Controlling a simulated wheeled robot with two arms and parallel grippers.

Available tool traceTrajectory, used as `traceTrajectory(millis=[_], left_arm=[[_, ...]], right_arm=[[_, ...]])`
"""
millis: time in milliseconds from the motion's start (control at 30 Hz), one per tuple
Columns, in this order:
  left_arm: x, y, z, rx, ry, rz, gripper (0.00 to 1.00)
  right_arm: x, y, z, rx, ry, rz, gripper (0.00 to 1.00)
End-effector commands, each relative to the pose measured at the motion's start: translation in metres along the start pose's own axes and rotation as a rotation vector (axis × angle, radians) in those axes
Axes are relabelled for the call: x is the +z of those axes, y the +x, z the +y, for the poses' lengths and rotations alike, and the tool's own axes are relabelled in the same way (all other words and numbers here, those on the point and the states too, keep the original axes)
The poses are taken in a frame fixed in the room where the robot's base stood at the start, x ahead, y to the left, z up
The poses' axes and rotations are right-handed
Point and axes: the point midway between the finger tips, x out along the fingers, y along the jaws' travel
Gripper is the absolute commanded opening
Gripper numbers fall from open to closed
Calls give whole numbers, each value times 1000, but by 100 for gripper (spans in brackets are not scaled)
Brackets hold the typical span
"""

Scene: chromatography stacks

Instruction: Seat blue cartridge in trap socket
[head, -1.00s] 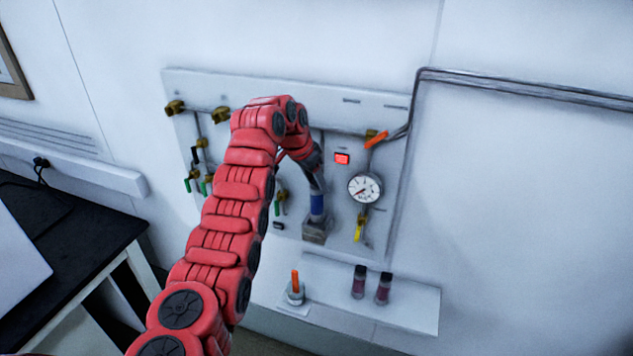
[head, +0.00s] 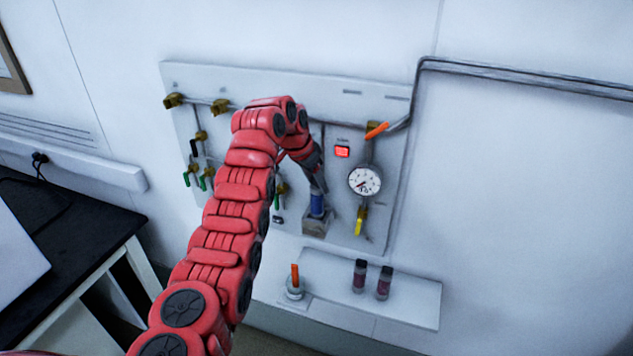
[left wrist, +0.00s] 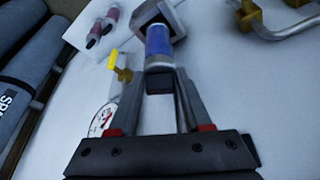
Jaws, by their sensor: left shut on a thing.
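The blue cartridge (head: 317,204) is upright in the head view, its lower end at the grey trap socket (head: 315,226) on the wall panel. The left wrist view shows the blue cartridge (left wrist: 158,42) in line with the grey metal socket (left wrist: 150,13). My left gripper (head: 317,188) is shut on the dark end cap of the cartridge; it also shows in the left wrist view (left wrist: 160,82). I cannot tell how deep the cartridge sits in the socket. My right gripper is not in view.
A pressure gauge (head: 364,181) with a yellow-handled valve (head: 360,220) is right of the socket. A red-lit display (head: 342,152) is above. Below, a shelf (head: 415,300) holds two dark-capped purple vials (head: 359,276) and an orange stick in a small holder (head: 295,291). Green-handled valves (head: 207,180) are at left.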

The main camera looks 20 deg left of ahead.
Motion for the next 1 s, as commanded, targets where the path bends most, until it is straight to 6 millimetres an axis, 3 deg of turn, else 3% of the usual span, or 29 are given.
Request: traceTrajectory(millis=[367,400,567,600,800,900,1000], left_arm=[[2,5,0,0,0,1,0],[2,5,0,0,0,1,50],[2,5,0,0,0,1,79],[2,5,0,0,0,0,84],[2,6,0,0,0,0,84],[2,6,0,0,0,0,100],[2,6,0,0,0,0,100]], right_arm=[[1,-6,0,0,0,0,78],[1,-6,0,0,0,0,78],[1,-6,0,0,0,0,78],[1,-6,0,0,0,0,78],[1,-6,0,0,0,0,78],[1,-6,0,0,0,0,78],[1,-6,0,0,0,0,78]])
